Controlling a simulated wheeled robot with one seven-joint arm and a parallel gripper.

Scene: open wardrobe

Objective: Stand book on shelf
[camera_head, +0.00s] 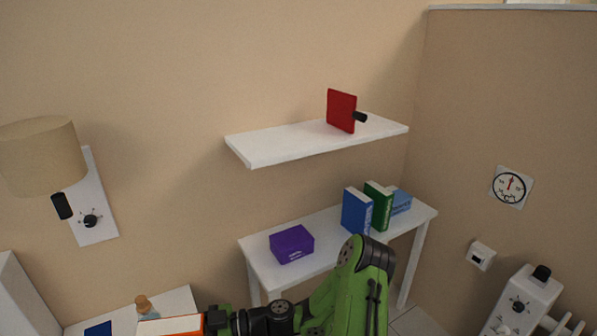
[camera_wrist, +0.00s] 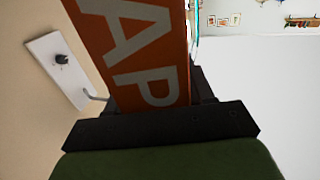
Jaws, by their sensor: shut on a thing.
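My gripper (camera_head: 212,320) is low at the bottom of the head view, shut on an orange book (camera_head: 170,327). The book reaches out to the left of the gripper, its pale pages facing up. In the wrist view the orange cover (camera_wrist: 135,50) with large pale letters rises from between the dark jaws. The white wall shelf (camera_head: 280,146) is higher and to the right, well apart from the gripper. A red book-like block (camera_head: 341,111) stands on it beside a small black cylinder (camera_head: 360,117). The left part of the shelf is bare.
A white table (camera_head: 320,262) below the shelf bears a purple box (camera_head: 291,244), a blue book (camera_head: 356,211), a green book (camera_head: 379,206) and a light blue one (camera_head: 401,201). A lamp (camera_head: 42,155) juts from the left wall.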

